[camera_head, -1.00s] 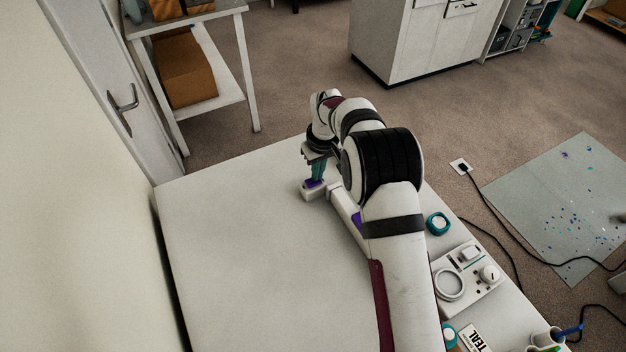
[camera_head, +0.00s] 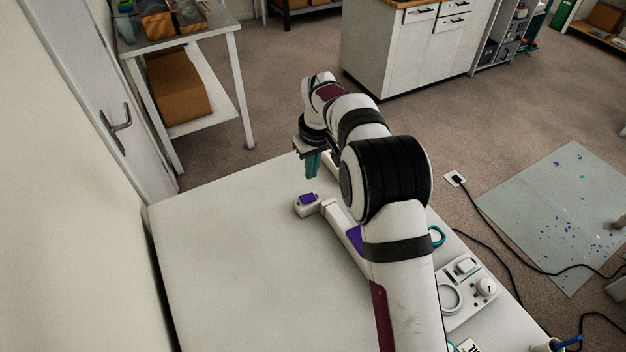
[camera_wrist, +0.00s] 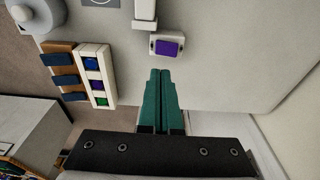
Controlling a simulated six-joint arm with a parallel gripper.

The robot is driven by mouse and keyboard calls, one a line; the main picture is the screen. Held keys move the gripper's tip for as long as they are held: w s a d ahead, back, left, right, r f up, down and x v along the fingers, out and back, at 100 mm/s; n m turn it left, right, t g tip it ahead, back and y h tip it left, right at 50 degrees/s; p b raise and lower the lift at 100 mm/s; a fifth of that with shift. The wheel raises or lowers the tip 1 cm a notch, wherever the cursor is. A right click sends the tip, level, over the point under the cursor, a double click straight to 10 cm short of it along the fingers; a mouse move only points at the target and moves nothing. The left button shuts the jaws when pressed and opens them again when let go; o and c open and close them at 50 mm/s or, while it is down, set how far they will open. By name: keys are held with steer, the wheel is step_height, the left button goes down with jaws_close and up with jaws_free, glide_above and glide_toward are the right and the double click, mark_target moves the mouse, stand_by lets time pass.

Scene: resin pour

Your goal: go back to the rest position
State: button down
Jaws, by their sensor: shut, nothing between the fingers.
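My gripper (camera_head: 312,164) is raised above the white table (camera_head: 230,260) near its far end. Its teal fingers are together and empty; they also show in the wrist view (camera_wrist: 160,75). A small white block with a purple top (camera_head: 307,200) stands on the table below the fingers. In the wrist view the purple-topped block (camera_wrist: 167,47) lies just beyond the fingertips, apart from them. A white bar with a purple patch (camera_head: 354,236) runs beside it, partly hidden by my arm.
In the wrist view a white holder with coloured squares (camera_wrist: 96,75) sits beside an orange-brown rack (camera_wrist: 62,72). A white device (camera_head: 466,292) and a teal ring (camera_head: 437,237) are right of my arm. The table's left part is clear.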

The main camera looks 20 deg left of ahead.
steer(key=s+d+r+m, duration=0.4)
steer(key=s+d+r, duration=0.2)
steer(key=d+r, duration=0.35)
steer(key=s+d+r+m+g, duration=0.1)
steer(key=s+d+r+m, duration=0.15)
steer(key=s+d, duration=0.35)
steer(key=s+d+r+m, duration=0.1)
steer(key=s+d+m, duration=0.25)
steer(key=s, duration=0.55)
steer(key=s+d+f+m, duration=0.1)
steer(key=s+m, duration=0.1)
steer(key=s, duration=0.5)
steer(key=s+d+f+m, duration=0.2)
steer(key=s, duration=0.5)
steer(key=shift+s+d+f+m+y, duration=0.15)
steer(key=shift+s+d+m+y, duration=0.05)
steer(key=shift+m+y, duration=0.1)
